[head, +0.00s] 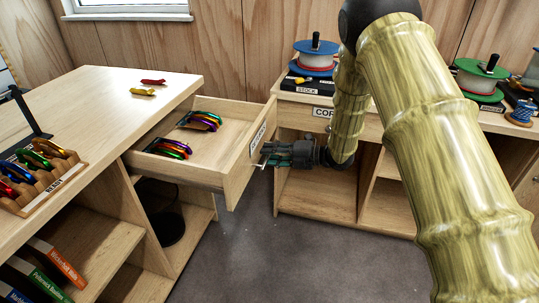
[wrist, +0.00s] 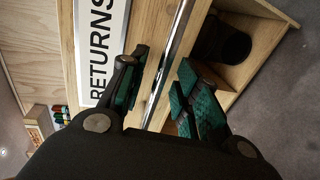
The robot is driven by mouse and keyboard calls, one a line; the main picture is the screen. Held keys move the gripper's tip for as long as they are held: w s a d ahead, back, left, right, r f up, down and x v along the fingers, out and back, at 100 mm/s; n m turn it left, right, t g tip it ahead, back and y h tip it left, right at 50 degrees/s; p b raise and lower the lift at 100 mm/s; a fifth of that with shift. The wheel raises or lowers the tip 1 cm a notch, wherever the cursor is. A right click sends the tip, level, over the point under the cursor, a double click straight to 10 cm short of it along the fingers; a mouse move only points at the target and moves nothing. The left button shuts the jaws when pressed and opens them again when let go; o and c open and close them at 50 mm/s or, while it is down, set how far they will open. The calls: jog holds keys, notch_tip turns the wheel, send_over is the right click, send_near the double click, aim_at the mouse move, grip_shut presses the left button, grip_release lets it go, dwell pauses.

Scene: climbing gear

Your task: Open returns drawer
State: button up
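The returns drawer (head: 222,178) is pulled well out of the left counter, and its inside shows. Several coloured carabiners (head: 199,121) lie in it in two groups. Its front carries a label, which reads RETURNS in the wrist view (wrist: 106,50). A metal bar handle (wrist: 176,40) runs along the drawer front. My gripper (head: 268,155) is at the drawer front in the head view. In the wrist view, the green-padded fingers of my gripper (wrist: 164,92) stand on either side of the bar, with gaps showing beside it. The fingers look open around the handle.
The left counter (head: 88,100) carries a yellow and a red carabiner (head: 153,81) and a wooden rack (head: 45,180) of carabiners. A second counter (head: 320,190) with rope spools (head: 315,58) stands behind my arm. Grey floor (head: 270,255) is clear between them.

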jog(key=v, duration=1.1)
jog(key=shift+d, duration=0.25)
jog(key=shift+s, duration=0.1)
jog(key=s+d+f+m+t+h+p, duration=0.3)
jog(key=s+f+m+h+p, duration=0.55)
jog(key=s+f+m, duration=1.05)
jog(key=s+d+f+m+g+h+p, duration=0.1)
jog(key=s+m, duration=0.5)
jog(key=s, duration=0.8)
jog(key=s+d+f+m+g+h+p, duration=0.1)
jog(key=s+d+f+m+g+h, duration=0.2)
jog(key=s, duration=1.1)
jog(key=m+g+h, duration=0.2)
jog(key=m+g, duration=0.2)
jog(key=shift+s+f+p, duration=0.15)
jog(key=shift+s+p, duration=0.2)
